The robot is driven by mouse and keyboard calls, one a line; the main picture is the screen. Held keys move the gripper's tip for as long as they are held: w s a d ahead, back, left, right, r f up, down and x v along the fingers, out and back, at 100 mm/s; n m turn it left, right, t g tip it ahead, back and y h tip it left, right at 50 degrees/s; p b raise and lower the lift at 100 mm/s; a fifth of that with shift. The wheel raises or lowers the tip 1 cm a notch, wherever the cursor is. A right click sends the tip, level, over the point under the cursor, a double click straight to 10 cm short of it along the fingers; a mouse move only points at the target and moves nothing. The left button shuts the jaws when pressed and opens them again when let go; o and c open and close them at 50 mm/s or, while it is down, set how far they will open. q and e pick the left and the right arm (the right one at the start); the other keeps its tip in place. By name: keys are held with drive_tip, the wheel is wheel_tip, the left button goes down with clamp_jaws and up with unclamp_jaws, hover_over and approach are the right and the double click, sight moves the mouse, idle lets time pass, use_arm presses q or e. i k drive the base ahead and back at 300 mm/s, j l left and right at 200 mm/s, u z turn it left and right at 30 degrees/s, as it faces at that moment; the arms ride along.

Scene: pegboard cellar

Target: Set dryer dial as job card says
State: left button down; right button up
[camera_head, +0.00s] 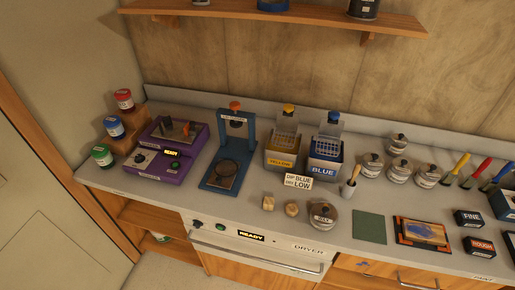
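The dryer (285,255) is set into the cabinet front under the counter, with a name label and a long handle. Its panel has a dark round knob (197,224), likely the dial, at the left end. A green button or light (220,227) sits beside it, then a display (250,236) reading READY. The knob's setting is too small to read. A white job card (298,181) stands on the counter; it appears to read DIP BLUE, DRY LOW. Neither of my grippers is in view.
On the counter stand a purple machine (168,150), a blue press-like stand (230,150), a yellow bin (283,150) and a blue bin (325,158). A lidded jar (322,216) and two small blocks sit near the front edge above the dryer. Floor at lower left looks clear.

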sight(196, 224)
drive_tip(key=u, duration=0.6)
drive_tip(key=i+j+z, duration=0.1)
drive_tip(key=z, duration=0.25)
drive_tip(key=i+j+z, duration=0.1)
drive_tip(key=j+z, duration=0.25)
drive_tip(key=z, duration=0.65)
